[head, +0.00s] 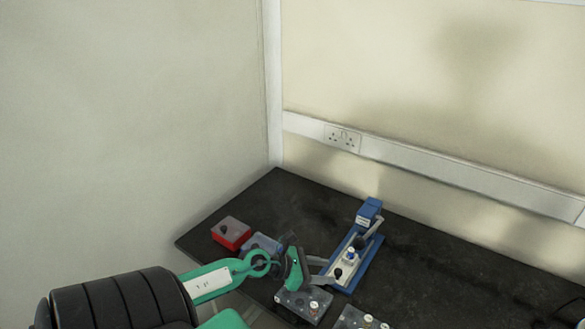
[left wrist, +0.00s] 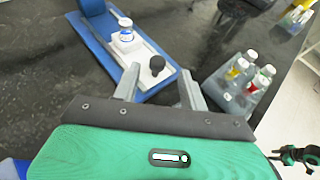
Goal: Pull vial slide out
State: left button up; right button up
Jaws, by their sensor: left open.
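The vial slide (head: 344,267) is a white plate lying in a long blue base (head: 370,257), with a blue block at its far end. It carries a small vial with a blue label (head: 350,254) and, at its near end, a black knob (head: 338,273). In the left wrist view the knob (left wrist: 157,65) stands between the tips of my left gripper (left wrist: 159,71), or just beyond them. The jaws are open, with a gap on both sides of the knob. The head view shows my left gripper (head: 327,270) at the slide's near end. A black and green part at the wrist view's lower right may be my right gripper.
A clear rack of capped vials (left wrist: 242,84) stands close by my left gripper's right finger. Another rack (head: 360,319) is at the table's front. A red box with a grey top (head: 231,233) and a bluish tray stand at the left. The dark table is clear at the right.

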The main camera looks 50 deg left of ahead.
pick_arm(q)
jog(key=b+v, duration=0.1)
jog(key=v, duration=0.8)
jog(key=shift+f+b, duration=0.1)
jog(key=shift+b, duration=0.3)
jog(key=shift+s+a+r, duration=0.25)
jog(key=shift+s, duration=0.3)
jog(key=shift+s+a+r, duration=0.1)
pick_arm(e)
jog(key=shift+w+d+f, duration=0.1)
jog(key=shift+w+f, duration=0.2)
jog(key=shift+w, duration=0.2)
jog(key=shift+w+f, duration=0.3)
jog(key=shift+w, duration=0.2)
